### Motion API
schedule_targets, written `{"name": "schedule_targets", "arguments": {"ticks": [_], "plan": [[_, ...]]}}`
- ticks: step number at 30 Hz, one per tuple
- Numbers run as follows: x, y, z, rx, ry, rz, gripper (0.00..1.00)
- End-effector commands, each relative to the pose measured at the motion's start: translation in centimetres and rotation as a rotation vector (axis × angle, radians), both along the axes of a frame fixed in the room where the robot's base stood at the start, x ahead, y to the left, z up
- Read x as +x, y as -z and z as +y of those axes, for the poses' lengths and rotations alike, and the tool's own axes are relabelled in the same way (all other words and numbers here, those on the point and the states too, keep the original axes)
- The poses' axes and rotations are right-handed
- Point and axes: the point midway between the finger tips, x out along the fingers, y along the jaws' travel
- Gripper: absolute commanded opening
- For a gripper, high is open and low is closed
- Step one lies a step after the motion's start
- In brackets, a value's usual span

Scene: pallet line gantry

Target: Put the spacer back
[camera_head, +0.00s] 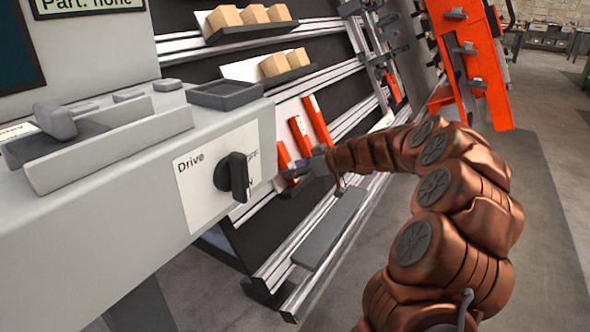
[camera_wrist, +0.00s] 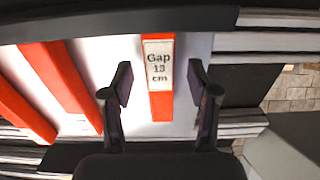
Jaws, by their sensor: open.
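The spacer appears to be the orange bar with a white "Gap 13 cm" label (camera_wrist: 159,105). In the wrist view it stands upright between my two dark fingers, with a gap on either side and a white panel behind it. My gripper (camera_wrist: 160,84) is open and holds nothing. In the head view my gripper (camera_head: 299,174) is beside the lower end of the lowest orange bar (camera_head: 284,157). That bar is probably the labelled one, but its label does not show there. My gripper hides part of its lower end.
Two more orange bars (camera_head: 300,137) lean on the same white panel; they show left in the wrist view (camera_wrist: 78,82). A grey console with a black Drive knob (camera_head: 234,176) stands at left. A grey ledge (camera_head: 330,228) lies below my gripper. Shelves with cardboard boxes (camera_head: 254,15) are above.

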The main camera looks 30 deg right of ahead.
Motion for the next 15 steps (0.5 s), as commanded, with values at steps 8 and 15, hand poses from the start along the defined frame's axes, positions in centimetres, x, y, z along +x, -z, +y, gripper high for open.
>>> {"name": "schedule_targets", "arguments": {"ticks": [8, 15], "plan": [[-3.4, -2.3, -2.3, -0.001, 0.005, -0.004, 0.60], [-6.7, -4.3, -4.2, -0.002, 0.004, -0.003, 0.60]]}}
